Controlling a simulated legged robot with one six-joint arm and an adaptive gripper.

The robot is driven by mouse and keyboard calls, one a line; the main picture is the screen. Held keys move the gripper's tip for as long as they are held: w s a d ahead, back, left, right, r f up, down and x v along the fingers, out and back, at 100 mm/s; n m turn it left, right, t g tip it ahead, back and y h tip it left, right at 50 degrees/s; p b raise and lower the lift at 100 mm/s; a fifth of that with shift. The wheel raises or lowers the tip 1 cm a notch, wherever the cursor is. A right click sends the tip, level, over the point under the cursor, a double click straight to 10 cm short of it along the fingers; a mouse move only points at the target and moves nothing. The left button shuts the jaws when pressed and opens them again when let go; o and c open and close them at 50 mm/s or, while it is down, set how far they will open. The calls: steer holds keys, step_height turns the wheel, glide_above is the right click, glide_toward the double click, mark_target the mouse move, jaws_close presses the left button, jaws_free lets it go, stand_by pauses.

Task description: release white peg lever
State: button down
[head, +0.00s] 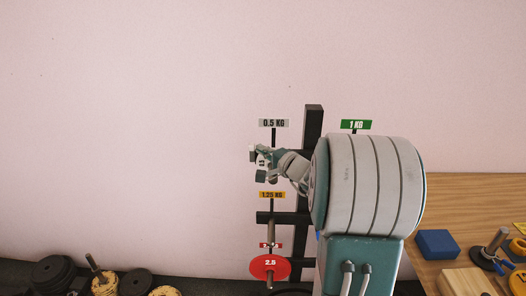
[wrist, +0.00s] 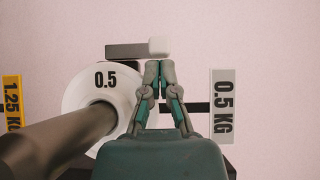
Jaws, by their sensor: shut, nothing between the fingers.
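In the wrist view, a grey lever bar (wrist: 126,51) with a white end block (wrist: 158,46) lies across the top of a white plate (wrist: 105,74) marked 0.5. The plate sits around a thick grey peg (wrist: 55,142) that runs toward the camera. My gripper (wrist: 160,66) is shut and empty, its fingertips just below the white block; I cannot tell whether they touch it. In the head view, my gripper (head: 262,163) is at the rack below the 0.5 KG sign (head: 273,123), and my arm hides much of the rack.
The black rack (head: 313,118) carries a red 2.5 plate (head: 270,267) lower down, near the 1.25 KG sign (head: 272,195). Dark plates (head: 52,273) lie on the floor at left. A wooden table (head: 470,205) with a blue block (head: 437,243) stands at right.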

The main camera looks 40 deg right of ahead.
steer(key=shift+w+a+r+n+g, duration=0.2)
steer(key=shift+a+n+g, duration=0.05)
steer(key=shift+n+g, duration=0.15)
steer(key=w+a+n+g+h, duration=0.1)
steer(key=g, duration=0.1)
steer(key=w+a+n+g+h, duration=0.1)
steer(key=a+n+g, duration=0.1)
steer(key=shift+w+a+r+n, duration=0.1)
steer(key=shift+w+a+n, duration=0.2)
steer(key=shift+w, duration=0.05)
stand_by(0.6)
steer(key=shift+r, duration=0.8)
